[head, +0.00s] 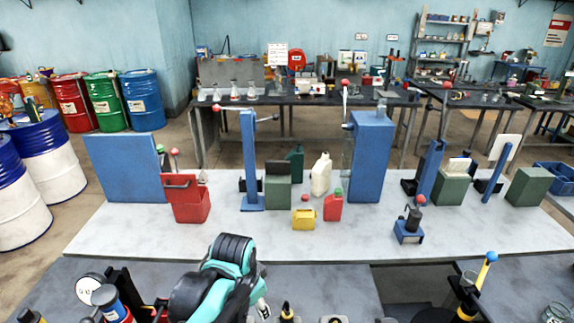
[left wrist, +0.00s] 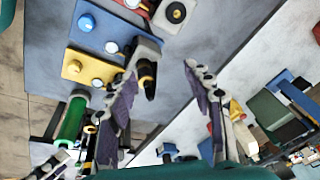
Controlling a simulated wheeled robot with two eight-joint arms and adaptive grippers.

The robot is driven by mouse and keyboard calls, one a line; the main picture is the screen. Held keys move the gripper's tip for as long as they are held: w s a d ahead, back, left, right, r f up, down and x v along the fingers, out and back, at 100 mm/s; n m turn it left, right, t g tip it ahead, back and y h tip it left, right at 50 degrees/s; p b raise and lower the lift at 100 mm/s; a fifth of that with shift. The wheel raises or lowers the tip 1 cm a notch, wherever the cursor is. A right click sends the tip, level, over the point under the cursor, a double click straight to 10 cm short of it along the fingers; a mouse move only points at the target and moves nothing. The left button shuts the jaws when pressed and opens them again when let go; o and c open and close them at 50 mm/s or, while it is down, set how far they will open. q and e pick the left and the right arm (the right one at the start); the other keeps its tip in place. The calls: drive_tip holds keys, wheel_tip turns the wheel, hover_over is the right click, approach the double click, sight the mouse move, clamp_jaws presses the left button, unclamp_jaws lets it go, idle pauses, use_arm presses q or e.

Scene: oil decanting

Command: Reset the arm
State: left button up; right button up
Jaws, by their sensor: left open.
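My left arm (head: 222,275), teal and black, reaches in from the bottom of the head view over the near grey bench. Its gripper is mostly hidden behind the arm there. My right gripper is in neither view.
The white-topped table (head: 300,240) holds a red bin (head: 186,200), a yellow can (head: 303,219), a red can (head: 333,207), a cream jug (head: 321,174) and a blue cabinet (head: 370,155). Blue and yellow blocks (left wrist: 88,68) with knobs sit near the gripper. Drums (head: 142,100) stand at left.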

use_arm(q)
drive_tip(key=s+a+f+n+t+b, duration=0.4)
drive_tip(key=s+a+f+n+b, duration=0.4)
drive_tip(key=a+f+n+b, duration=0.1)
wheel_tip(320, 180, down, 2)
drive_tip(key=shift+s+a+y+b, duration=0.15)
drive_tip(key=shift+a+y+b, duration=0.2)
drive_tip(key=shift+b, duration=0.2)
